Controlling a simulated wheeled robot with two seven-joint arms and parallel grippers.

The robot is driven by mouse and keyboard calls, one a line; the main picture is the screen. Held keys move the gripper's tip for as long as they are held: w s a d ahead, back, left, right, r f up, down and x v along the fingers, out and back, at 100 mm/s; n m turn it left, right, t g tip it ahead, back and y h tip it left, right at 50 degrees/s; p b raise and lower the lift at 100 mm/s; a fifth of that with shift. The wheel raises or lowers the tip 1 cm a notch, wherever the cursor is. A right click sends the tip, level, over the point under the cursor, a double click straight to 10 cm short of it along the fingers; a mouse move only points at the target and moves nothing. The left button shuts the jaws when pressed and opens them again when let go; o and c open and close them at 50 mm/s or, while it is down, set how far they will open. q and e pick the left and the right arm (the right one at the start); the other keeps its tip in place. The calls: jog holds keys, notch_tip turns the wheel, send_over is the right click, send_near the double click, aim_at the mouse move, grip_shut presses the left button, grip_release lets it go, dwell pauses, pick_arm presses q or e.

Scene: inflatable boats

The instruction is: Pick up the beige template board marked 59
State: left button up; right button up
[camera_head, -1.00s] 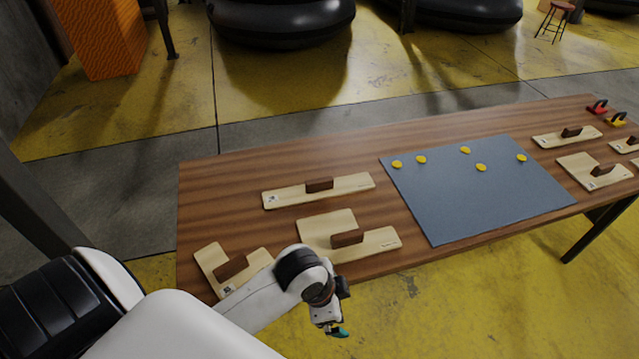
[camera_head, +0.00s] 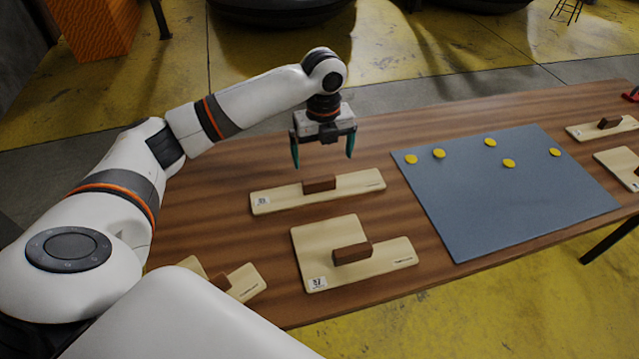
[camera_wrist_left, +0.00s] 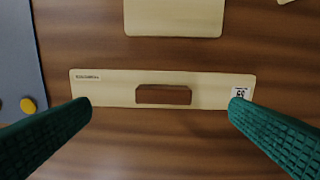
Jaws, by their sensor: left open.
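A long beige template board (camera_head: 345,186) with a brown block handle (camera_head: 319,184) lies flat on the wooden table. In the left wrist view the board (camera_wrist_left: 115,90) lies across the middle; its small label (camera_wrist_left: 241,93) is upside down and seems to read 59, though small. My left gripper (camera_head: 323,156) points down above the table, just behind the board in the head view. Its two green fingers are wide apart and empty. In the left wrist view they flank the handle from either side, without visible contact. My right gripper is in neither current view.
An L-shaped board (camera_head: 320,238) marked 37 lies nearer me, and another board (camera_head: 245,283) is partly hidden by my arm. A blue-grey mat (camera_head: 500,205) with several yellow discs lies right. More boards (camera_head: 588,131) lie at the far right.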

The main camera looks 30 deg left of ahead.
pick_arm(q)
jog(key=a, duration=0.1)
send_over(319, 179)
jog(key=f, duration=0.5)
jog(key=shift+s+d, duration=0.1)
jog(key=shift+d, duration=0.1)
jog(key=shift+a+f+p, duration=0.2)
jog(key=shift+f+p, duration=0.45)
jog(key=shift+f, duration=2.3)
jog(key=c, duration=1.1)
